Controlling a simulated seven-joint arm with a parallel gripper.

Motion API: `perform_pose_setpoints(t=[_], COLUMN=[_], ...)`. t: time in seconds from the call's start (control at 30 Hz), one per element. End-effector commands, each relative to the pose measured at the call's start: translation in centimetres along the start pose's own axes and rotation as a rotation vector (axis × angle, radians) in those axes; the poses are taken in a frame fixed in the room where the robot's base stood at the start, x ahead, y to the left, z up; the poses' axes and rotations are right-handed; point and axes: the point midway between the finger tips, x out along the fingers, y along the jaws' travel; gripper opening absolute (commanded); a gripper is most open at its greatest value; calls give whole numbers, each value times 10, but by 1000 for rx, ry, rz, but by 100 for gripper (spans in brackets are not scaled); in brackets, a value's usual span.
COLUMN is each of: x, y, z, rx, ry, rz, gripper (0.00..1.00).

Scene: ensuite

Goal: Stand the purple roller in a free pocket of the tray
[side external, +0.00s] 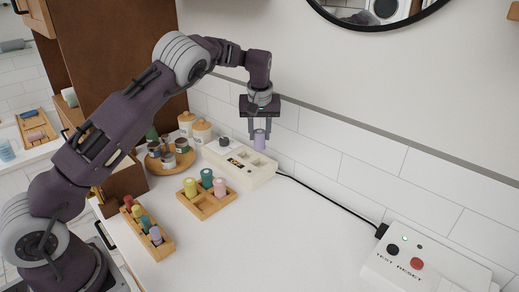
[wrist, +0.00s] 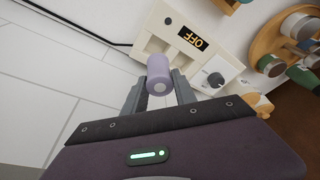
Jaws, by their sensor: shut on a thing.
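My gripper (side external: 259,128) is shut on the purple roller (side external: 259,141), which hangs upright between the fingers above the right end of the white device. In the wrist view the roller (wrist: 159,70) sits between the two fingers of my gripper (wrist: 157,88). The wooden tray (side external: 204,216) stands on the counter to the lower left of my gripper. It holds a yellow roller (side external: 190,188), a teal roller (side external: 206,178) and a pink roller (side external: 220,188). Its front pocket looks empty.
The white device (side external: 225,160) has a knob, an OFF display (wrist: 193,38) and recesses. A long wooden rack (side external: 165,247) with several rollers stands front left. A round wooden stand (side external: 170,165) holds jars behind. A TEST/RESET box (side external: 415,275) is at right; the middle counter is clear.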

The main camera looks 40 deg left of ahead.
Motion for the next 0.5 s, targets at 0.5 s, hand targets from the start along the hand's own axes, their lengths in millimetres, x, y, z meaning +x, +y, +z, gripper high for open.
perform_pose_setpoints(t=[0.5], x=[-34], y=[-102], z=[83], rx=[-949], ry=[-3], rz=[-267], gripper=[0])
